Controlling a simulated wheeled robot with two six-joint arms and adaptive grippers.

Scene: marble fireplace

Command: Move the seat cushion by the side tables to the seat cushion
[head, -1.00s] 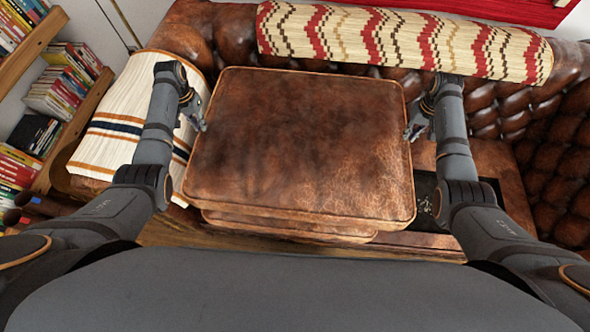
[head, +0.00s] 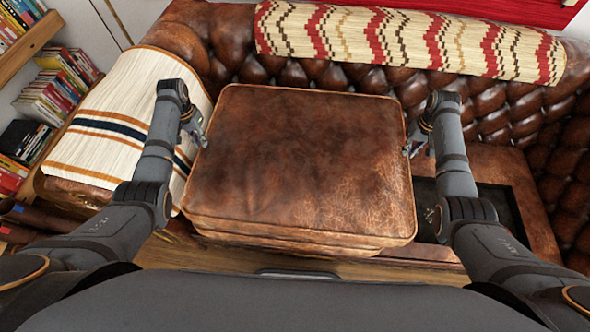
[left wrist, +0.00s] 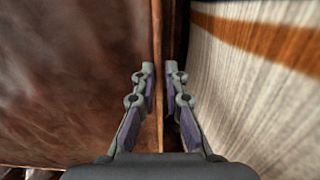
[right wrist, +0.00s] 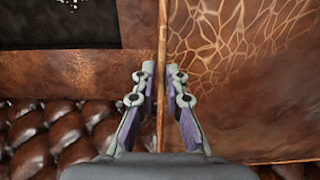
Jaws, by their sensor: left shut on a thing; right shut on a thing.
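A brown leather seat cushion (head: 300,160) with a piped edge lies roughly level between my two grippers in the head view. My left gripper (head: 202,142) is shut on its left edge; in the left wrist view the fingers (left wrist: 159,72) pinch the piping. My right gripper (head: 409,151) is shut on its right edge; the right wrist view shows the fingers (right wrist: 160,72) on that rim. Another brown leather cushion (head: 290,243) shows beneath its front edge. I cannot tell whether the two touch all over; most of the lower one is hidden.
A tufted leather sofa back (head: 485,105) runs behind, with a zigzag-patterned throw (head: 400,42) on top. A striped throw (head: 125,110) covers the left arm. A dark recessed panel (head: 497,203) is at right. Bookshelves (head: 35,60) stand at far left.

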